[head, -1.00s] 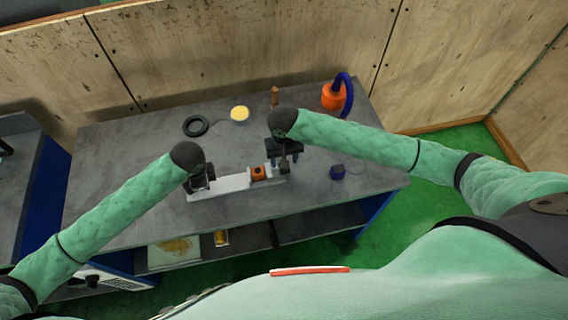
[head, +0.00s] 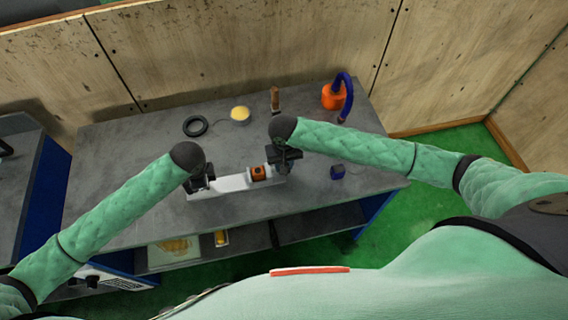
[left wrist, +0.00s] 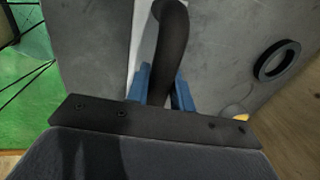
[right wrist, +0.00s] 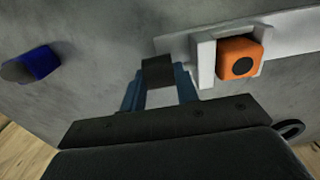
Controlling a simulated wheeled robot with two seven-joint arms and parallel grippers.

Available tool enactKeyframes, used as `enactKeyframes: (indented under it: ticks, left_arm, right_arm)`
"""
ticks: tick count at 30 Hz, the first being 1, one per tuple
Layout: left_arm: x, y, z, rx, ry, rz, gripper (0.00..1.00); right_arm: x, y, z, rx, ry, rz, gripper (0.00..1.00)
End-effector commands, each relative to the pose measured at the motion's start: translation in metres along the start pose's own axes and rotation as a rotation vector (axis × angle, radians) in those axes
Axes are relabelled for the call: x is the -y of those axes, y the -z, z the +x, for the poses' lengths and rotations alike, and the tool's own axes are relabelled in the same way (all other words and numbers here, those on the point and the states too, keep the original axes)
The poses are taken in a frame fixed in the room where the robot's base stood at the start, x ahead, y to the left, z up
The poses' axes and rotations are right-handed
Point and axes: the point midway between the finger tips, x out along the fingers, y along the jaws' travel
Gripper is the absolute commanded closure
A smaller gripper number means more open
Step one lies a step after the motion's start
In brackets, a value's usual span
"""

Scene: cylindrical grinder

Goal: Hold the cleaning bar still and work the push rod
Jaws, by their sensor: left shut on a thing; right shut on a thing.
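A pale bar-shaped fixture (head: 234,182) lies on the workbench, with an orange block (head: 259,173) near its right end. My left gripper (left wrist: 162,88) is shut on a dark curved handle (left wrist: 172,35) at the fixture's left end. My right gripper (right wrist: 158,85) is shut on a short piece with a dark tip (right wrist: 157,71) and a light body, beside the fixture's right end. The orange block (right wrist: 238,58) also shows there, beside the right gripper. I cannot tell for sure which held piece is the cleaning bar and which the push rod. My grippers partly hide both ends in the head view.
A black ring (head: 195,126), a yellow-topped round container (head: 240,114), a brown-handled tool (head: 275,98) and an orange container with a blue hose (head: 333,96) stand at the back of the bench. A small blue block (head: 337,171) lies to the right. The bench's left part is clear.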

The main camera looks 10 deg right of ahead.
Motion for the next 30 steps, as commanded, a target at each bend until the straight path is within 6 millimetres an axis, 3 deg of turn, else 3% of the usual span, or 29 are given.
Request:
enactKeyframes:
  ticks: [16,17,19,30]
  left_arm:
    - [0.000,0.001,0.000,-0.002,0.000,0.000,1.00]
    - [0.000,0.001,0.000,-0.002,0.000,0.000,1.00]
    - [0.000,0.001,0.000,-0.002,0.000,0.000,1.00]
    - [-0.001,0.002,0.000,-0.004,0.000,0.001,1.00]
  right_arm:
    - [0.012,-0.001,0.000,0.000,0.003,-0.001,1.00]
    - [0.012,-0.001,0.000,0.000,0.003,-0.002,0.64]
    - [0.012,-0.001,0.000,0.000,0.003,-0.002,0.50]
    - [0.009,0.000,0.000,-0.001,0.003,-0.002,0.47]
